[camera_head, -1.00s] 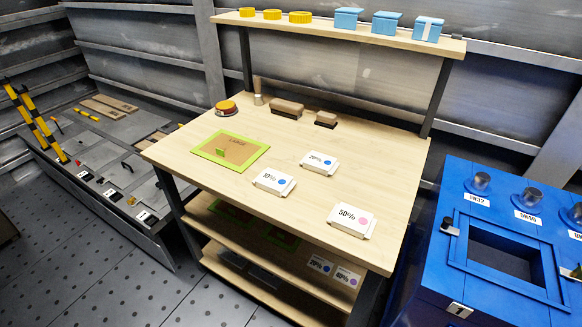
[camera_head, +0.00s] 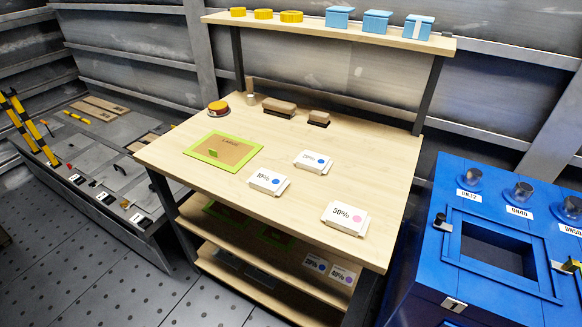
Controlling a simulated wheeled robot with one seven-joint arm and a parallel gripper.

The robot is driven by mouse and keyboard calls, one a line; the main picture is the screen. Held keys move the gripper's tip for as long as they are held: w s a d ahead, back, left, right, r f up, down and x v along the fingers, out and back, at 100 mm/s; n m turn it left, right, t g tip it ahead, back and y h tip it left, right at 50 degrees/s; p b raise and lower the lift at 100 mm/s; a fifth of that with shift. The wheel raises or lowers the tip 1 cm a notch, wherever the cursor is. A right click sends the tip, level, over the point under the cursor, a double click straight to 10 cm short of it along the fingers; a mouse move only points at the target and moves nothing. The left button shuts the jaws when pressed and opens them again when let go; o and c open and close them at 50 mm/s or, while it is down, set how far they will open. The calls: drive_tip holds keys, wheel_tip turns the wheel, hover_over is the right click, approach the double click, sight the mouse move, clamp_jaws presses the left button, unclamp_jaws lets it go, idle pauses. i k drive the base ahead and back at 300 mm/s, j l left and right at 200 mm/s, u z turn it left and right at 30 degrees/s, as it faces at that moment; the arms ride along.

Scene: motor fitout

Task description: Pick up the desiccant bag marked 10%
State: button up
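The desiccant bag marked 10% (camera_head: 268,182) is a white packet with a blue dot. It lies flat on the wooden workbench top (camera_head: 230,205), near the middle of its front half. A second white bag with a blue dot (camera_head: 313,161), its number too small to read surely now, lies behind it to the right. A white bag marked 50% with a pink dot (camera_head: 344,217) lies to the front right. The three bags are apart from each other. My gripper is not in view.
A green-framed board (camera_head: 221,151) lies left of the bags. An orange-topped item (camera_head: 218,107) and brushes (camera_head: 279,107) stand at the back. The upper shelf (camera_head: 330,27) holds yellow rings and blue boxes. More bags (camera_head: 328,268) lie on the lower shelf. A blue cabinet (camera_head: 440,285) stands right.

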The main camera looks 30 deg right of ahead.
sight(273, 184)
drive_tip(key=z, duration=1.3)
drive_tip(key=k+j+z, duration=0.2)
drive_tip(key=k+j, duration=0.2)
drive_tip(key=j, duration=0.3)
drive_tip(key=k+j+z, duration=0.2)
drive_tip(key=k+j, duration=0.3)
drive_tip(key=j, duration=0.1)
